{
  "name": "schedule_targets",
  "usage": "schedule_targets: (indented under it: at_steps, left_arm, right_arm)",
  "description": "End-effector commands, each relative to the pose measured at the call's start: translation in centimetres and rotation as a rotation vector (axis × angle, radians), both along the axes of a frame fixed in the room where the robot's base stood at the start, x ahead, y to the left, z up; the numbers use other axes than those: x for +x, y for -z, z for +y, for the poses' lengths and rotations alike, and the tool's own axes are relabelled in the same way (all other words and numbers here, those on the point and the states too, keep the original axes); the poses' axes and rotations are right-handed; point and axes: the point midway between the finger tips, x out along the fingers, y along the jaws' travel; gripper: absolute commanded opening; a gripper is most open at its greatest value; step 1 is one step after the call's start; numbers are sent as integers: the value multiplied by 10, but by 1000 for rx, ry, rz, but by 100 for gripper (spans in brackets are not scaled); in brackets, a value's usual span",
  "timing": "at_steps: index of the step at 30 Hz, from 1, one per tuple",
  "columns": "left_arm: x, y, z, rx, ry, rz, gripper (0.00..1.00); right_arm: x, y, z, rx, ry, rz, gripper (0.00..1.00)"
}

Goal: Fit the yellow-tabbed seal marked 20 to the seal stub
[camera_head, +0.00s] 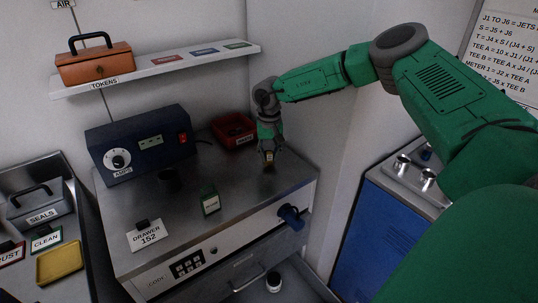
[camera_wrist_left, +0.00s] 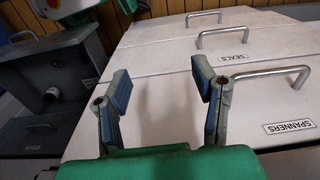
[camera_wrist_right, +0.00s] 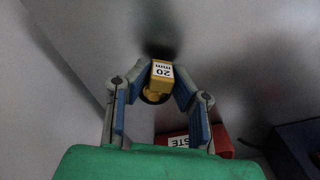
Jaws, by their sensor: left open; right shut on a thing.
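In the head view my right gripper (camera_head: 268,152) points down above the back right of the steel bench top. In the right wrist view it (camera_wrist_right: 156,88) is shut on the seal with a yellow tab (camera_wrist_right: 161,70) marked "20 mm", a dark ring showing at its lower end. The seal is only a small yellowish spot in the head view. My left gripper (camera_wrist_left: 160,88) is open and empty in the left wrist view, over pale panels with handles. I cannot tell which fitting is the seal stub; short metal cylinders (camera_head: 402,165) stand on the blue cabinet at right.
The bench (camera_head: 240,187) holds a blue meter box (camera_head: 140,143), a red bin (camera_head: 232,131), a green-framed card (camera_head: 210,200) and a "DRAWER 152" sign (camera_head: 148,236). A blue fitting (camera_head: 291,216) juts from its front. A shelf (camera_head: 170,66) hangs above.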

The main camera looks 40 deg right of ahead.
Motion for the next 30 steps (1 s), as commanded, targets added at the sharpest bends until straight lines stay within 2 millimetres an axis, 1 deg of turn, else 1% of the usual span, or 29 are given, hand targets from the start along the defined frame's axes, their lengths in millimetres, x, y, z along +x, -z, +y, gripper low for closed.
schedule_targets:
  at_steps: [9, 19, 20, 21, 30]
  left_arm:
    - [0, 7, 0, 0, 0, 0, 53]
    - [0, 7, 0, 0, 0, 0, 53]
    - [0, 7, 0, 0, 0, 0, 53]
    - [0, 7, 0, 0, 0, 0, 53]
    - [0, 7, 0, 0, 0, 0, 53]
  right_arm:
    - [0, 9, 1, 0, -1, 0, 0]
    - [0, 10, 0, 1, 0, 1, 0]
    - [0, 10, 0, 1, 0, 1, 28]
    - [0, 10, 0, 1, 0, 1, 42]
    - [0, 9, 0, 0, 0, 0, 42]
